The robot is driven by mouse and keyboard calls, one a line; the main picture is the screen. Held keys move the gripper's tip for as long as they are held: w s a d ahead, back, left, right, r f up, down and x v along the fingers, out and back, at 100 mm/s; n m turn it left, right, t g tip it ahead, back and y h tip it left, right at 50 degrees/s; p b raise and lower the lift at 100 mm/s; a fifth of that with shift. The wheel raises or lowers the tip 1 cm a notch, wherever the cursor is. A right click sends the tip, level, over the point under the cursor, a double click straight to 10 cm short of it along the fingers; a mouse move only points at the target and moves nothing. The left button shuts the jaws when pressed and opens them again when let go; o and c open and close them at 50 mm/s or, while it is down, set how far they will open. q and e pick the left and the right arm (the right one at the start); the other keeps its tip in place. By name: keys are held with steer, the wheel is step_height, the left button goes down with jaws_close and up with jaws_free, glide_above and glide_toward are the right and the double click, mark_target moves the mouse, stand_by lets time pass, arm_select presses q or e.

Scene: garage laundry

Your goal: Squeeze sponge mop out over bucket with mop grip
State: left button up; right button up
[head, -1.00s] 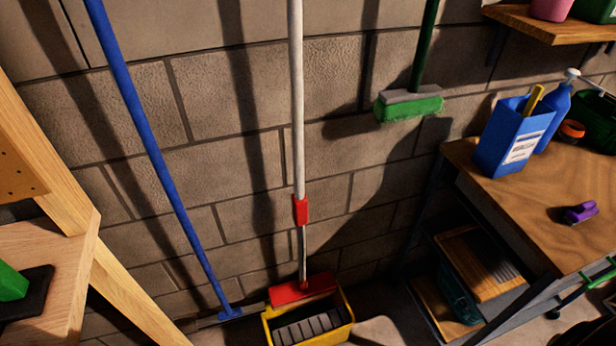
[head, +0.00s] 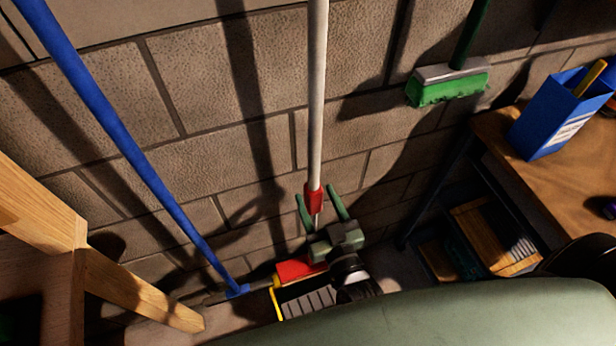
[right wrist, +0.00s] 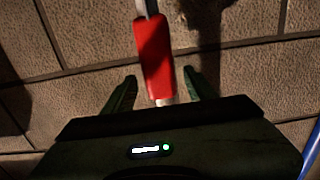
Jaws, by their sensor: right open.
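The sponge mop has a long white pole (head: 317,90) standing upright against the block wall. Its red grip (head: 313,197) sits low on the pole, and it also shows in the right wrist view (right wrist: 154,57). The red mop head (head: 299,269) rests at the yellow bucket (head: 278,303), partly hidden by my right arm. My right gripper (head: 325,205) is open, its fingers on either side of the pole around the red grip's lower end. In the right wrist view the fingers (right wrist: 158,85) stand apart from the grip, with gaps on both sides. My left gripper is out of view.
A blue pole (head: 130,140) leans on the wall to the left. A green brush (head: 448,86) hangs at the upper right. A wooden workbench (head: 520,165) with a blue box (head: 553,115) stands right; a wooden frame (head: 45,205) is at left.

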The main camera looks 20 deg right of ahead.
steer(key=w, duration=0.5)
steer(key=shift+w+a, duration=0.1)
steer(key=shift+w, duration=0.05)
steer(key=shift+f, duration=0.1)
jaws_close()
stand_by(1.2)
